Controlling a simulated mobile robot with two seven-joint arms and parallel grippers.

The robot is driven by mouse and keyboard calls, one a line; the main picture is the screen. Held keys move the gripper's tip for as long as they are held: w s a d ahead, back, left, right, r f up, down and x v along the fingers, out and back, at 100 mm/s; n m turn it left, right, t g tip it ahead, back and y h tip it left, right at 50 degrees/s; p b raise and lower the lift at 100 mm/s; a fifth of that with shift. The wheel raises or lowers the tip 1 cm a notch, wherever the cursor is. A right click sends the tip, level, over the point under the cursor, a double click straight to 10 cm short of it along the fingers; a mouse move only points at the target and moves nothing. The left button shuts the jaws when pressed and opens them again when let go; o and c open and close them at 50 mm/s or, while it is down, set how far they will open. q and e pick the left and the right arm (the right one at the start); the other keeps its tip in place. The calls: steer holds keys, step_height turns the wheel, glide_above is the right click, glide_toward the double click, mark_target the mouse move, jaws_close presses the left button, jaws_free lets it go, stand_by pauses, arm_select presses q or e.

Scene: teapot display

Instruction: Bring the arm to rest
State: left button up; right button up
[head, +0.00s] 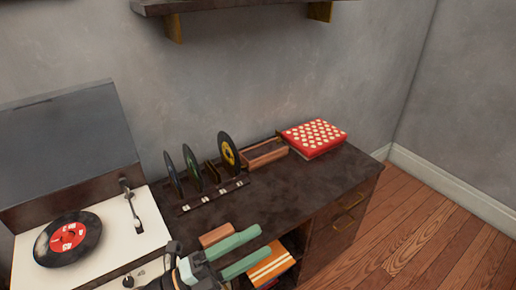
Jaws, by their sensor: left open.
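My left gripper (263,240) shows at the bottom middle of the head view, with two teal fingers pointing right. The fingers are apart and nothing shows between them. It appears over the front part of the dark cabinet top (290,190); its height above the surface is hard to tell. A small brown block (214,235) shows just behind the upper finger. My right gripper is not in view.
A record player (120,240) with a black record (68,238) and raised lid stands at left. A wooden tray (264,154) and a red dotted box (314,137) sit behind. Striped orange item (271,265) below. A shelf (240,5) hangs above.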

arm_select(q)
steer(key=w+a+f+n+t+y+p, duration=0.1)
steer(key=w+a+f+n+t+y, duration=0.2)
steer(key=a+f+n+t+y, duration=1.15)
steer(key=s+a+f+n+g+y, duration=0.1)
steer(key=s+f+n+g+y, duration=0.1)
steer(key=s+f+n+g, duration=1)
steer(key=shift+s+f+n+g+p, duration=0.2)
steer(key=shift+f+n+g+p, duration=0.15)
steer(key=shift+f+n+g, duration=0.6)
steer(key=shift+o, duration=0.3)
steer(key=shift+r+m, duration=0.15)
steer(key=shift+m, duration=0.15)
